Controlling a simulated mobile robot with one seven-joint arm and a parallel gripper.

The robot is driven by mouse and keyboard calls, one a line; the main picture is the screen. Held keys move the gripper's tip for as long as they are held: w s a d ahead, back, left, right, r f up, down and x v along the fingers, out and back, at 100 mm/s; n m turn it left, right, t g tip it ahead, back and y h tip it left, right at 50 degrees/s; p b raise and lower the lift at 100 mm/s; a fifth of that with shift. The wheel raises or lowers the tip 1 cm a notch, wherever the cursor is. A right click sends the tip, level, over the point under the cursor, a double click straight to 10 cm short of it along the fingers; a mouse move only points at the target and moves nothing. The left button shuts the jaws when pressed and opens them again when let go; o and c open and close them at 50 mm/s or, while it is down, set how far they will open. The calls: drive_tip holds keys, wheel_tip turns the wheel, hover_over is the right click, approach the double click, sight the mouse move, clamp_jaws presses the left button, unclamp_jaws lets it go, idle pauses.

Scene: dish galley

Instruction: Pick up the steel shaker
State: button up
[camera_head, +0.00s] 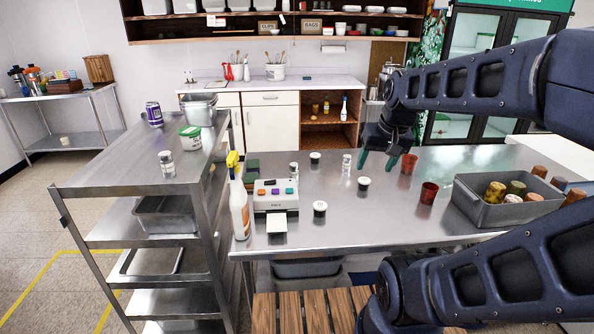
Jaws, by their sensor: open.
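My gripper (377,161) hangs over the far middle of the steel table (330,222), its teal-tipped fingers apart and nothing seen between them. A small silvery shaker-like container (347,164) stands upright just left of the fingers, apart from them. A similar small container (293,171) stands further left, behind the printer-like device. A third one (167,164), with a greyish top, stands on the steel cart's top shelf at left. The pictures are too small to tell which of these is the steel shaker.
Red cups (428,193) and dark-and-white cups (320,208) stand near the gripper. A grey bin (480,211) of cans is at right. A spray bottle (239,205) and a device with coloured buttons (276,197) stand at left. The table's front middle is clear.

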drive_tip(key=w+a+f+m+g+y, duration=0.35)
drive_tip(key=w+a+f+y, duration=0.2)
drive_tip(key=w+a, duration=0.45)
drive_tip(key=m+t+y, duration=0.5)
drive_tip(key=m+y, duration=0.4)
drive_tip(key=m, duration=0.4)
approach(294, 168)
drive_tip(key=s+a+r, duration=0.5)
drive_tip(key=s+r, duration=0.4)
drive_tip(key=s, duration=0.2)
drive_tip(key=w+d+f+m+t, duration=0.1)
drive_tip(key=w+f+m+t, duration=0.1)
drive_tip(key=w+f+m, duration=0.1)
drive_tip(key=w+d+f+m+t+h, duration=0.1)
drive_tip(key=w+f+m+t, duration=0.1)
drive_tip(key=w+f+m, duration=0.1)
drive_tip(key=w+d+f+m+t, duration=0.2)
drive_tip(key=w+f+m, duration=0.1)
drive_tip(key=f, duration=0.2)
drive_tip(key=shift+w+f+t+h, duration=0.15)
drive_tip(key=shift+f+t+h, duration=0.1)
drive_tip(key=shift+h, duration=0.1)
drive_tip(key=shift+x, duration=5.4)
drive_tip(key=c, duration=1.1)
